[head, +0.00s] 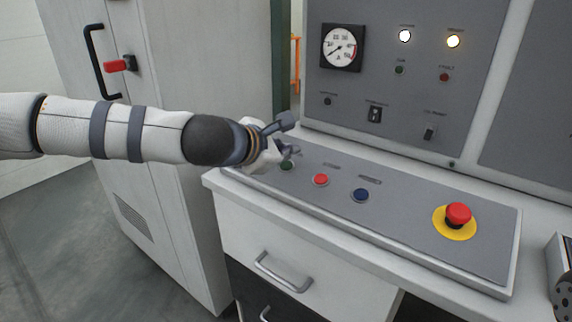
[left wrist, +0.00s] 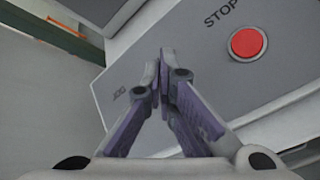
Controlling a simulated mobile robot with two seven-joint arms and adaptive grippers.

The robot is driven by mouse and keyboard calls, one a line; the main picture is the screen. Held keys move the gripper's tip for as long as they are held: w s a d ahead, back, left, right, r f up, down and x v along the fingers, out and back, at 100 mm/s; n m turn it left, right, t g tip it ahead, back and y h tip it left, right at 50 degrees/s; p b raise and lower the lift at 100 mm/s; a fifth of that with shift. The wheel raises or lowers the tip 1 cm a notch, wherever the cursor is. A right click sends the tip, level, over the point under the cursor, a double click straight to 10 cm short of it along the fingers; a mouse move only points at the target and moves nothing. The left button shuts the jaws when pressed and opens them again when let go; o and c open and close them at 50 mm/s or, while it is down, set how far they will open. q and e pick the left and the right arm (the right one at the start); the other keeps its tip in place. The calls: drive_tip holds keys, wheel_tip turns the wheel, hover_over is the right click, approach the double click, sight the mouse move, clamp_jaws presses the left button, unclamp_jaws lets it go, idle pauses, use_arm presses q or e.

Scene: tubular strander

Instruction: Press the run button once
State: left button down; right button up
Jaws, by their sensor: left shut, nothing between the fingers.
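A green button (head: 287,165) sits at the left end of the sloping grey console (head: 410,232), partly hidden by my gripper. My left gripper (head: 289,151) is shut and empty, with its fingertips close above that button; I cannot tell whether they touch it. In the left wrist view the shut fingers (left wrist: 165,58) point at the panel, and no green button shows. A red button (head: 321,180) is just to the right; in the left wrist view this red button (left wrist: 247,43) is labelled STOP. My right gripper is not in view.
A blue button (head: 361,195) and a red mushroom button (head: 458,214) on a yellow disc lie further right. Behind rises an upright panel (head: 400,110) with a gauge (head: 341,48), two lit lamps and switches. A tall cabinet (head: 200,50) stands left of the console.

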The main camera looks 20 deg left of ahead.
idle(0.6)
use_arm(q)
drive_tip(key=shift+w+f, duration=0.1)
drive_tip(key=shift+f, duration=0.3)
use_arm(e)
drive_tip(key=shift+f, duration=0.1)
